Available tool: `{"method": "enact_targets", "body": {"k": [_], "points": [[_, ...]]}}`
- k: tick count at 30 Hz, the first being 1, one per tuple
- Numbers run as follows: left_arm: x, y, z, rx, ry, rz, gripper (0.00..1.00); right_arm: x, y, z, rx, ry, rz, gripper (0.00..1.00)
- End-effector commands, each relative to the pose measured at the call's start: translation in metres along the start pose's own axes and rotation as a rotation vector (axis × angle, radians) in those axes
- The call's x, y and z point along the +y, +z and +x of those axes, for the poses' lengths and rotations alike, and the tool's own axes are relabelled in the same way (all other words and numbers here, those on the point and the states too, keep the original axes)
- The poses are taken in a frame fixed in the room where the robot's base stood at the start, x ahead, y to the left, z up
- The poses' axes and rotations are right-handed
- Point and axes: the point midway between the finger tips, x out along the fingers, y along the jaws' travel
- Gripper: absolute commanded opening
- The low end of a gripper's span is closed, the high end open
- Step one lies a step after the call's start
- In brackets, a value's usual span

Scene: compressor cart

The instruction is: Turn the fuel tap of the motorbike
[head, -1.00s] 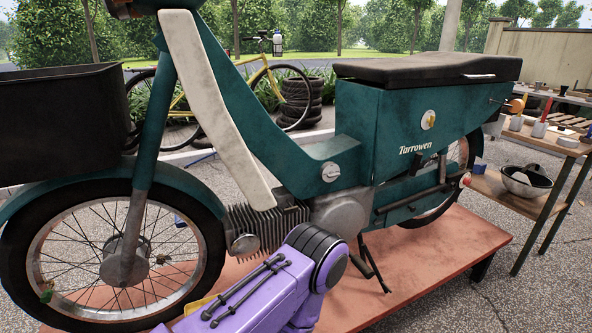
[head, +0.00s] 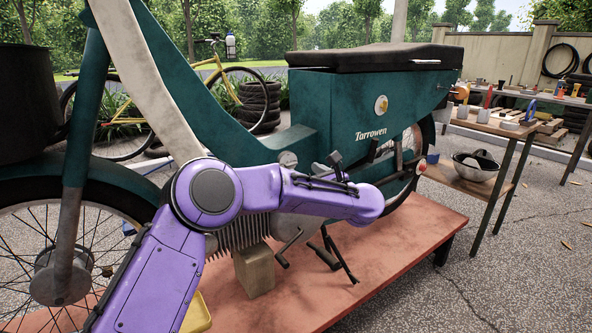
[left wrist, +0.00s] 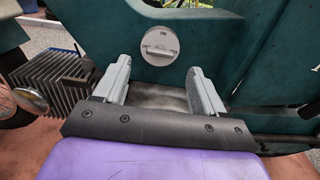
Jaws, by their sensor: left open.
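The motorbike (head: 350,110) is dark green, with "Tarrowen" on its side panel. Its fuel tap (head: 288,159) is a round silver knob low on the frame, just above my left forearm. In the left wrist view the fuel tap (left wrist: 159,46) is a round dial with ON at the top and a raised bar lying about level. My left gripper (left wrist: 160,72) is open and empty, its two grey fingers pointing towards the bike. The dial shows between and just beyond the fingertips, apart from them. In the head view, the fingers are small and partly hidden by my arm.
The bike stands on a red platform (head: 400,235) with a wooden block (head: 254,270) under the engine. The finned engine (left wrist: 48,80) is left of the gripper in the wrist view. A workbench (head: 500,125) with tools and a bowl (head: 476,165) stands at the right.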

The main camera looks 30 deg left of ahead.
Motion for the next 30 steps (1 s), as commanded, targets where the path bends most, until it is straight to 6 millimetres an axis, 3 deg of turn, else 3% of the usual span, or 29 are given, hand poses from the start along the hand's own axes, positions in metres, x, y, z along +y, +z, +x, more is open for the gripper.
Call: {"method": "enact_targets", "body": {"k": [3,7,18,24,30], "points": [[0.000,-0.002,0.027,0.000,0.001,0.001,0.70,0.000,0.001,0.003,0.000,0.000,0.000,0.43],[-0.001,-0.001,0.047,-0.001,-0.002,0.003,0.70,-0.001,0.002,0.005,0.000,0.000,0.000,0.43],[-0.001,-0.001,0.059,-0.002,-0.004,0.006,0.70,-0.001,0.002,0.005,0.000,0.000,0.000,0.43],[-0.001,-0.001,0.059,-0.002,-0.003,0.007,0.14,-0.001,0.002,0.005,0.000,0.000,0.000,0.43],[0.000,-0.001,0.058,-0.003,-0.003,0.014,0.14,0.000,0.002,0.004,0.000,0.000,0.000,0.43]]}}
